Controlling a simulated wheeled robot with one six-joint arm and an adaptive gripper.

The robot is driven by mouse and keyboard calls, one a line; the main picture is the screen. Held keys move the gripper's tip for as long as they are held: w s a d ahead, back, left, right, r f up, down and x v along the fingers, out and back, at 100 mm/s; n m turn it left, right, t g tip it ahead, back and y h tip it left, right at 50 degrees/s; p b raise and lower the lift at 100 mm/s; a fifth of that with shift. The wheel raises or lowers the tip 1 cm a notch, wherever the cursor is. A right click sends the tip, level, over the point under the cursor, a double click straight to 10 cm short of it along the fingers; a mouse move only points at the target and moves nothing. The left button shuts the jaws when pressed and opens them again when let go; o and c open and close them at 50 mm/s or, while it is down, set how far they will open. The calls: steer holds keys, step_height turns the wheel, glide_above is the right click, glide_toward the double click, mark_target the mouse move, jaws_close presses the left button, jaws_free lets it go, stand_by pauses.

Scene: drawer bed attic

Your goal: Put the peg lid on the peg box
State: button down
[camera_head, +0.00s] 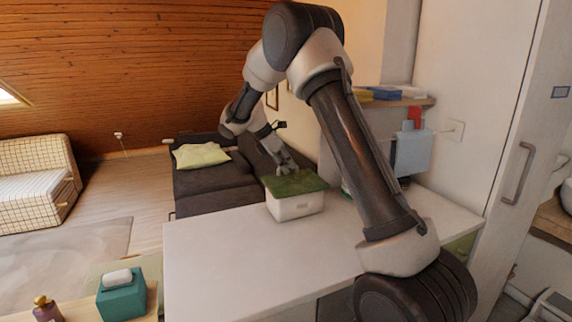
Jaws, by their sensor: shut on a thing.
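The peg box (292,209) is a small white box standing near the far edge of the white counter. The peg lid (305,185) is a flat green panel lying over the top of the box. It looks slightly turned or offset, with its edges sticking out past the box walls. I cannot tell whether it is seated or held just above the rim. My gripper (287,169) reaches down from above and is shut on the lid at its upper side. The fingertips are small here, and the exact grip point is hard to see. The inside of the box is hidden.
The white counter (230,265) is clear to the left and in front of the box. A teal tissue box (122,296) stands at the lower left. A wall shelf (400,101) and a light blue item (413,152) are at the right. A dark bed (215,185) lies beyond.

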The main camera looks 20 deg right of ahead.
stand_by(0.3)
steer(key=c, duration=1.5)
jaws_free()
steer(key=shift+o, duration=0.2)
